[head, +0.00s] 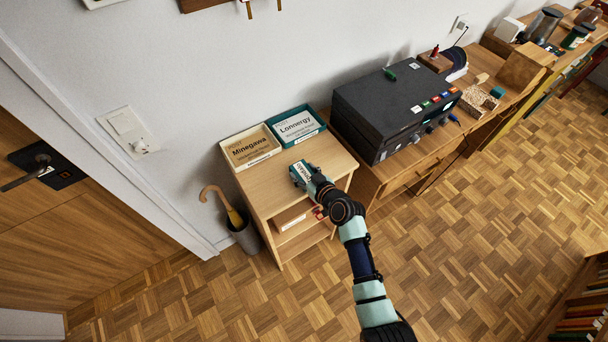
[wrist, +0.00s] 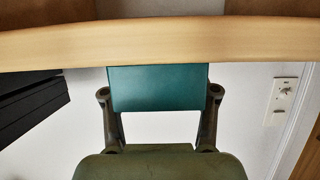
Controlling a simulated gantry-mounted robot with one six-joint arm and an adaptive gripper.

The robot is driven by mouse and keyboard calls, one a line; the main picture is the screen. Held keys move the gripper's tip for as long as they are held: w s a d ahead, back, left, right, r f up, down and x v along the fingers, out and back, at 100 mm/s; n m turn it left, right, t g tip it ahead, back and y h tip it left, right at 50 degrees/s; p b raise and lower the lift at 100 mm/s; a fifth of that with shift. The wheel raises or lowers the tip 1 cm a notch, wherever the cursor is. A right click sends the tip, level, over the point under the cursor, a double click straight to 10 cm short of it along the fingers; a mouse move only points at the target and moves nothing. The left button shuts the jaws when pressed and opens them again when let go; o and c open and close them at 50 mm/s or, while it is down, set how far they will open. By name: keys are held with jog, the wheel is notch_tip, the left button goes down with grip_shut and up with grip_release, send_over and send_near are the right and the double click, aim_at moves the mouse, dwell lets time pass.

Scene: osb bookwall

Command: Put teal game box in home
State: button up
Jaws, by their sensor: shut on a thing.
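The teal game box (wrist: 160,88) is held between the two fingers of my gripper (wrist: 160,95) in the wrist view. Its far end meets the pale wooden edge in that picture; I cannot tell whether they touch. In the head view the teal game box (head: 300,174), with a white label, shows at the end of my arm over the front of the small wooden cabinet (head: 318,152). My gripper (head: 308,180) is shut on it there.
On the cabinet top stand a cream tray (head: 232,145) labelled Minegawa and a teal tray (head: 280,120) labelled Lonnergy. Below is an open shelf (head: 296,226) with items. A black case (head: 365,115) stands to the right. An umbrella stand (head: 247,238) is at the left. The front of the top is bare.

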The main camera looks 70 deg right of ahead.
aim_at(304, 173)
jog(key=c, duration=0.4)
notch_tip(304, 173, up, 20)
jog(key=p, duration=0.5)
